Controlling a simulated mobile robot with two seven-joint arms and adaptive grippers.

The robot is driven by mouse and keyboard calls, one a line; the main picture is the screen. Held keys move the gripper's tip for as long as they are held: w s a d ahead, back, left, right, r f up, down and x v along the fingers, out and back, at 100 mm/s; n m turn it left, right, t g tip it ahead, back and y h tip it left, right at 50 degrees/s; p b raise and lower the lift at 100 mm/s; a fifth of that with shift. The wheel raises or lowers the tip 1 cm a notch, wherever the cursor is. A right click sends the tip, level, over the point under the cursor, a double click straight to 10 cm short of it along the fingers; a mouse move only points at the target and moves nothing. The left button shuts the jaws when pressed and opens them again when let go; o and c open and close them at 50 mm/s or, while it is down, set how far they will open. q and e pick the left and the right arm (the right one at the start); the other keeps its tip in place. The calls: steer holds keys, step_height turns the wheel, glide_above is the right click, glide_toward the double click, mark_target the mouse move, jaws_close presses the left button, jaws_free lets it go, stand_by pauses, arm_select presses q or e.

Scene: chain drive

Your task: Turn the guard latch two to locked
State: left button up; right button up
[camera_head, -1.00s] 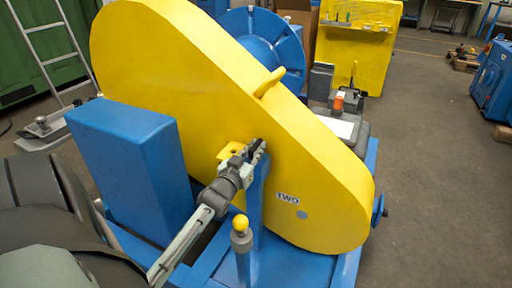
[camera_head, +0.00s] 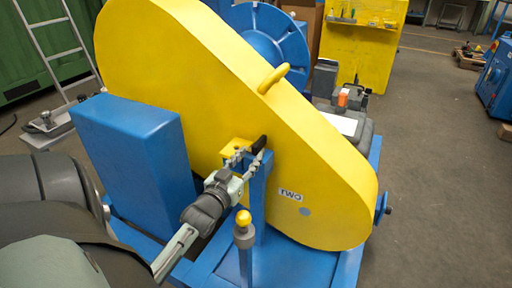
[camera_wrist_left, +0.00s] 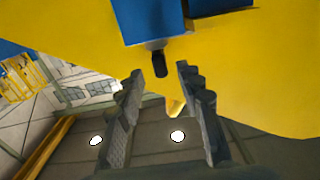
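The black guard latch two (camera_head: 259,145) is a small dark handle at the top of a blue post (camera_head: 259,185), against the yellow guard (camera_head: 200,70). A "TWO" label (camera_head: 290,195) is on the guard to its right. My left gripper (camera_head: 247,157) is open in front of the latch, its fingers spread. In the left wrist view the latch (camera_wrist_left: 159,62) shows just beyond the fingertips of the open gripper (camera_wrist_left: 160,72), with a clear gap and nothing held. My right gripper is not in view.
A blue box-shaped housing (camera_head: 140,155) stands left of my left gripper. A post with a yellow knob (camera_head: 243,218) rises close in front of it. A yellow handle (camera_head: 272,78) sticks out of the guard's upper edge. Open floor (camera_head: 440,190) lies to the right.

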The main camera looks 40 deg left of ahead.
arm_select(q)
steer(key=shift+v, duration=2.3)
